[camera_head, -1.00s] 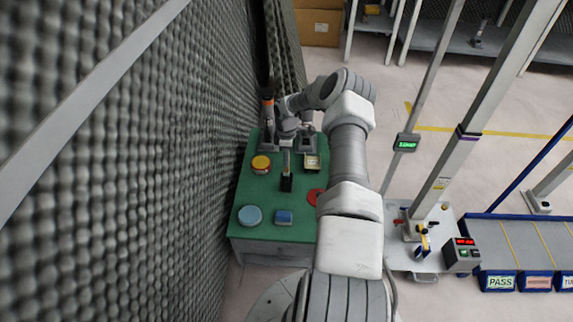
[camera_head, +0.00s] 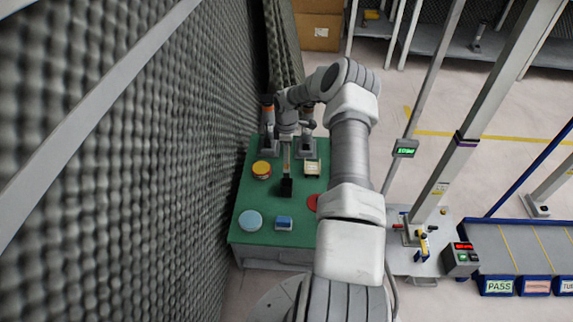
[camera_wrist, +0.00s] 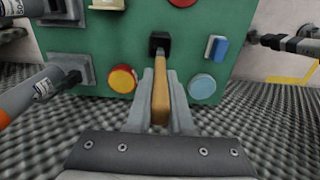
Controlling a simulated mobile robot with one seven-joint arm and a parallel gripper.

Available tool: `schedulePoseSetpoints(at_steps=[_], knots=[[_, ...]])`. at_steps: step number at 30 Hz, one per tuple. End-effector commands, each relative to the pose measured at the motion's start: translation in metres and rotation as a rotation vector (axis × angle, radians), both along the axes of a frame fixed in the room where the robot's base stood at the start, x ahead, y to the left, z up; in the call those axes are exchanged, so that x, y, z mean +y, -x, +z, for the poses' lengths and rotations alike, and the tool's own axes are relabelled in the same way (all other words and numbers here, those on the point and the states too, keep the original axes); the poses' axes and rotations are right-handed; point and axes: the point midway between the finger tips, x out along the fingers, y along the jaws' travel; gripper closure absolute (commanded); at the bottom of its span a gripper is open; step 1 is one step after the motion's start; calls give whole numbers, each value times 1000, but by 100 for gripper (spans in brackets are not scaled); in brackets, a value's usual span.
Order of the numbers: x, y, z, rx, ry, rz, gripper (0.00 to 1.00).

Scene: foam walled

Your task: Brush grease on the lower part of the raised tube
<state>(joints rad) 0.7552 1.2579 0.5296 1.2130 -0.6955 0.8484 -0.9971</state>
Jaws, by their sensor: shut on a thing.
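My gripper (camera_head: 286,139) is over the green table, and in the wrist view its jaws (camera_wrist: 160,88) are shut on the wooden handle of a brush (camera_wrist: 167,98). The brush's lower end meets a black block (camera_wrist: 160,42), which also shows in the head view (camera_head: 287,187); I cannot tell whether it is a holder or the brush's head. The bristles are not clearly seen. The tall grey tube (camera_head: 482,108), with a purple band, rises from a white base plate at the right, well apart from my gripper.
The green table (camera_head: 265,195) carries a yellow-and-red tin (camera_head: 261,170), a light blue disc (camera_head: 250,221), a blue block (camera_head: 283,223), a red disc (camera_head: 313,202) and a cream box (camera_head: 312,168). A foam wall (camera_head: 130,170) stands close at left. A conveyor (camera_head: 515,247) lies at right.

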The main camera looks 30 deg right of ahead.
Motion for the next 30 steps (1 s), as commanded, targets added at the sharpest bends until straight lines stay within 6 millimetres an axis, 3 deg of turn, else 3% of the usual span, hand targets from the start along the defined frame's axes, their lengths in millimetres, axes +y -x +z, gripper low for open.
schedulePoseSetpoints(at_steps=[7,15,21,30], knots=[[3,-10,-4,-19,20,63,100],[20,-71,-12,-176,137,490,100],[31,-101,-9,-277,171,705,100],[36,-111,-11,-314,179,779,100]])
